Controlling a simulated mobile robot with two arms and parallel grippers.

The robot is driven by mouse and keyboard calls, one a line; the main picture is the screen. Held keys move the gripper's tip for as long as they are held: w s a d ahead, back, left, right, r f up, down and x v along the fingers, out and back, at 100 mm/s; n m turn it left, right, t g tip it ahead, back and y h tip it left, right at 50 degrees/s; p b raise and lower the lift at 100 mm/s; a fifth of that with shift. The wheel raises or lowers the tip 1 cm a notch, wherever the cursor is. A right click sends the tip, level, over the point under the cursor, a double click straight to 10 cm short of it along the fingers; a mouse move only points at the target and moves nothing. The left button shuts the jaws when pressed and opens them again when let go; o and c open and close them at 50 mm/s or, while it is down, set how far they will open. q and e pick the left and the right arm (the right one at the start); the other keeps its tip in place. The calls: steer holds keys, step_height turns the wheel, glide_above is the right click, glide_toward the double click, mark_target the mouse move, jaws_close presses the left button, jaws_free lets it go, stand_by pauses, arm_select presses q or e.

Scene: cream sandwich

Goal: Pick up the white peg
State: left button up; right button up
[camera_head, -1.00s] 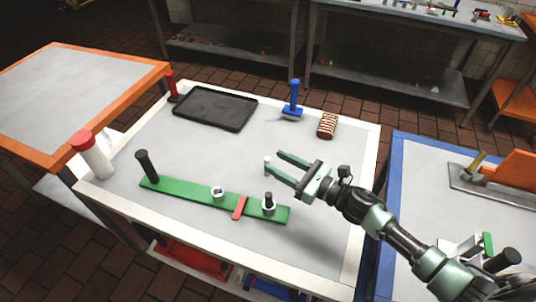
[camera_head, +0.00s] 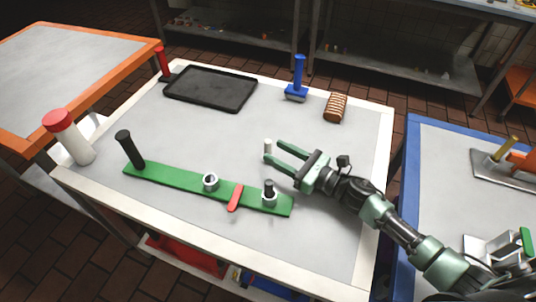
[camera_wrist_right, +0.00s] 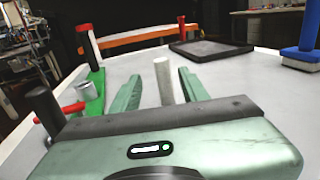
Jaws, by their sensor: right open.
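The white peg (camera_head: 267,147) stands upright on the grey tabletop, behind the green board. In the right wrist view the peg (camera_wrist_right: 164,81) is upright between the two fingers, a little nearer the right finger, with a gap on the left. My right gripper (camera_head: 272,150) is open, low over the table, with its fingertips at the peg. In the right wrist view my right gripper (camera_wrist_right: 158,84) shows both green fingers apart and no grip on the peg. The peg's base is partly hidden behind the gripper body there. My left gripper is not in view.
A green board (camera_head: 173,184) with a black handle, metal rings and a red piece (camera_head: 235,198) lies in front. A black tray (camera_head: 211,89), a blue-handled tool (camera_head: 298,80) and a striped brown cake (camera_head: 335,107) sit farther back. A red-capped white bottle (camera_head: 70,138) stands left.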

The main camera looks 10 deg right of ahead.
steer(key=x, duration=0.2)
steer(key=p+x, duration=0.1)
steer(key=x, duration=0.1)
steer(key=p+x, duration=0.1)
steer(key=x, duration=0.1)
steer(key=shift+w+a+r, duration=0.1)
steer(key=shift+w+r, duration=0.15)
steer(key=shift+w, duration=0.15)
steer(key=shift+w+a+f, duration=0.1)
steer(key=shift+w+a, duration=0.1)
jaws_close()
